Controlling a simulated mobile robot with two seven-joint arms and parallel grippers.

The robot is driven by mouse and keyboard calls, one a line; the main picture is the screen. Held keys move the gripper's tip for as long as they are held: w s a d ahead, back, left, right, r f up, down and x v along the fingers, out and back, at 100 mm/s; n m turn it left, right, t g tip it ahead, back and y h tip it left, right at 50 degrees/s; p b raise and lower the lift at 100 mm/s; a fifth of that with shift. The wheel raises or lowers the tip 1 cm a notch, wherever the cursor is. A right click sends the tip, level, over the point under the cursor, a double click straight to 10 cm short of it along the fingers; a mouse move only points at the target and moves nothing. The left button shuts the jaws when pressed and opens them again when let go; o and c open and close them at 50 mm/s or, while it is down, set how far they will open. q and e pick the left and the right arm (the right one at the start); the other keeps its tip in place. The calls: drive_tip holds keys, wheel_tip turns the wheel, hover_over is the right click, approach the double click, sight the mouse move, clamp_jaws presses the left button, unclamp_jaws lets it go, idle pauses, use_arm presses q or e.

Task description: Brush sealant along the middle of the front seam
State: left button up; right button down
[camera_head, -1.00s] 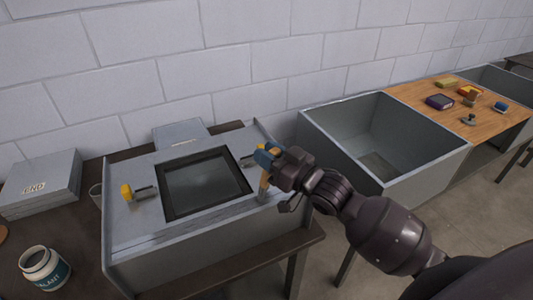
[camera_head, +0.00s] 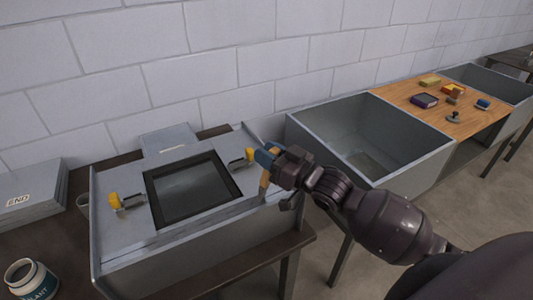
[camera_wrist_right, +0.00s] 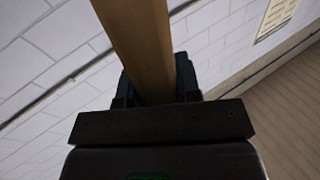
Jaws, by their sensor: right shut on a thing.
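The grey sheet-metal duct (camera_head: 125,258) stands on a dark bench, with a dark-framed square opening (camera_head: 195,188) in its top. Its front seam (camera_head: 185,233) runs along the front top edge; I cannot make out sealant on it. My right gripper (camera_head: 268,158) is shut on a brush (camera_head: 264,181) at the duct's right end. The brush's tan lower part points down; whether it touches metal is unclear. In the right wrist view the wooden handle (camera_wrist_right: 140,45) sits between the dark fingers (camera_wrist_right: 156,85). An open sealant jar (camera_head: 32,282) stands at lower left. My left gripper is out of view.
Yellow-handled clamps (camera_head: 116,201) and (camera_head: 248,156) flank the opening. Grey stacked panels marked END (camera_head: 35,190) lie at left. A large open metal bin (camera_head: 415,150) and a wooden table (camera_head: 440,110) with small items stand at right. A block wall closes the back.

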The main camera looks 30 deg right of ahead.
drive_tip(key=shift+d+r, duration=0.1)
drive_tip(key=shift+r, duration=3.25)
